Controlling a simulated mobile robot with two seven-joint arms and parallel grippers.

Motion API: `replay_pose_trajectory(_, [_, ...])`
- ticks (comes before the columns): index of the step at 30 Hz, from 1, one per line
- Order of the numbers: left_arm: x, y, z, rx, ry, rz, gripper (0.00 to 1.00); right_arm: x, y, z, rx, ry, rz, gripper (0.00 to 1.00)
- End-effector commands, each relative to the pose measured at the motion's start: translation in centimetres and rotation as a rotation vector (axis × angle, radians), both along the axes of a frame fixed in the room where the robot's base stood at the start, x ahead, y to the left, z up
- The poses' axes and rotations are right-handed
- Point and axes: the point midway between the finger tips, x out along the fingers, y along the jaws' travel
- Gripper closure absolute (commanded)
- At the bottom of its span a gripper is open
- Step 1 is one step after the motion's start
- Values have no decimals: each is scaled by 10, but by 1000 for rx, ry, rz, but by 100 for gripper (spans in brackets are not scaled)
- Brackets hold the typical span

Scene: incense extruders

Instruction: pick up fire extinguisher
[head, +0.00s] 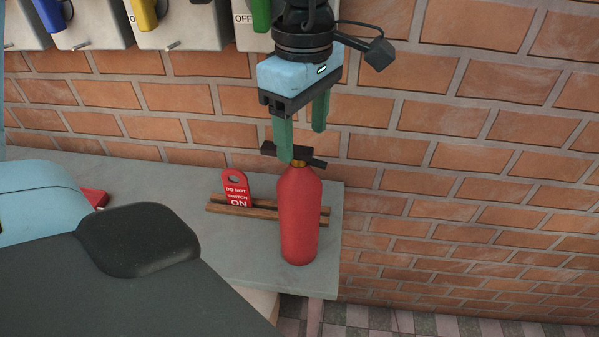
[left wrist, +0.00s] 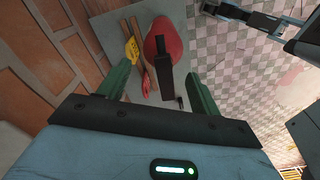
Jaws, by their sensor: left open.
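The red fire extinguisher (head: 299,215) stands upright near the right end of the grey shelf, with a black handle (head: 283,152) on top. My left gripper (head: 304,140) points down over it, with its green fingers open and nothing held. In the head view one finger overlaps the handle; I cannot tell whether they touch. In the left wrist view the extinguisher (left wrist: 165,42) lies ahead, and its black handle (left wrist: 165,75) shows between the open fingers (left wrist: 160,90).
A grey shelf (head: 240,262) runs along the brick wall. A wooden rack (head: 258,210) with a red "do not switch on" tag (head: 237,187) sits beside the extinguisher. A red object (head: 95,198) lies farther left. Switch boxes (head: 185,25) hang above. The shelf's right edge is close to the extinguisher.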

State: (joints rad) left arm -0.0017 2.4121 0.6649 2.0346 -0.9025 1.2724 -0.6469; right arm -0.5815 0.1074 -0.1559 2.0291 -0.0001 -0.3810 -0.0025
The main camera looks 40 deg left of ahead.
Motion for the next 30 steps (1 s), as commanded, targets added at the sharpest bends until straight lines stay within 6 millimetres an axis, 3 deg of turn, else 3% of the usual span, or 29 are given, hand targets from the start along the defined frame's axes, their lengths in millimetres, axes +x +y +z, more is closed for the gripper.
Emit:
replay_pose_trajectory(12, [-6,2,-47,-1,1,1,36,7,0,9,1,-19,-2,100])
replay_pose_trajectory(21, [-6,2,-51,0,0,1,37,6,0,8,1,-17,-2,100])
replay_pose_trajectory(30, [-6,2,-51,0,-1,2,76,5,0,7,1,-14,-1,100])
